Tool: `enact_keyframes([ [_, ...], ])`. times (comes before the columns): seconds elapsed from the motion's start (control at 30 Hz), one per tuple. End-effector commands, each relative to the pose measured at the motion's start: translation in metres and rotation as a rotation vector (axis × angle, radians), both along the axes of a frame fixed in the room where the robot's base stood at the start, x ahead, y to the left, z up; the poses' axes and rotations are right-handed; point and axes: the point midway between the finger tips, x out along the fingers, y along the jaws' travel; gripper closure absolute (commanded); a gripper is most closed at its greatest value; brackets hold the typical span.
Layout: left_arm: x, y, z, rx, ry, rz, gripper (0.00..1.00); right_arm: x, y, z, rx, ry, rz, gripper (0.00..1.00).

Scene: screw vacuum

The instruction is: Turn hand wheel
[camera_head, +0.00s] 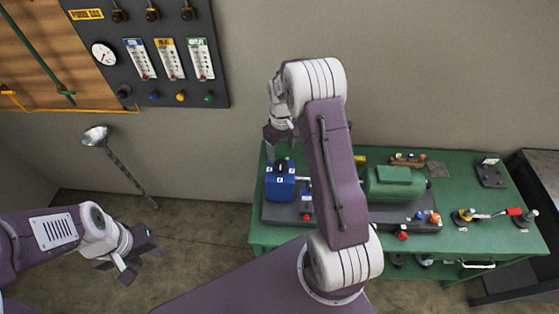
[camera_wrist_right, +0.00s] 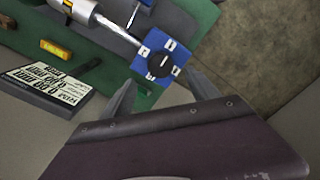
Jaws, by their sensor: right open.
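A blue box-shaped unit (camera_head: 279,187) sits on the left part of the green workbench. In the right wrist view a round black hand wheel (camera_wrist_right: 161,64) is on the face of this blue unit (camera_wrist_right: 182,56). My right gripper (camera_head: 277,137) is above and behind the blue unit in the head view. In the right wrist view its two fingers (camera_wrist_right: 161,80) are spread apart with the wheel beyond and between them; I cannot tell whether they touch it. My left gripper (camera_head: 138,262) is empty, fingers apart, over the floor at the left.
The green workbench (camera_head: 470,262) also carries a green motor (camera_head: 393,184) and a red-handled valve (camera_head: 513,211) at right. A gauge panel (camera_head: 120,75) hangs on the wall. A sign block (camera_wrist_right: 45,88) shows in the wrist view.

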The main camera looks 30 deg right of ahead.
Motion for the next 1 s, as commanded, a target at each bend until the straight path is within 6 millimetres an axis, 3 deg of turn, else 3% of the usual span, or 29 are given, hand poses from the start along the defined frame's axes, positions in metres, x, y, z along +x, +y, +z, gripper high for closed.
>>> enact_keyframes([
  [0.2,0.000,0.000,0.025,0.000,0.000,0.000,0.64,-0.002,0.001,-0.041,0.002,0.008,0.000,0.31],
  [0.4,0.000,0.000,0.035,0.000,0.000,0.000,0.64,-0.001,0.001,-0.073,0.001,0.003,0.001,0.31],
  [0.73,0.000,0.000,0.035,0.000,0.000,0.000,0.64,0.000,0.000,-0.082,0.000,0.000,0.001,0.31],
  [0.77,0.000,0.000,0.035,0.000,0.000,0.000,0.64,0.000,0.000,-0.082,0.000,0.000,0.001,0.36],
  [0.97,0.000,0.000,0.035,0.000,0.000,0.000,0.64,0.000,0.001,-0.081,0.000,0.000,0.001,0.92],
  [1.0,0.000,0.000,0.035,0.000,0.000,0.000,0.64,0.000,0.000,-0.081,0.000,0.000,0.000,0.93],
])
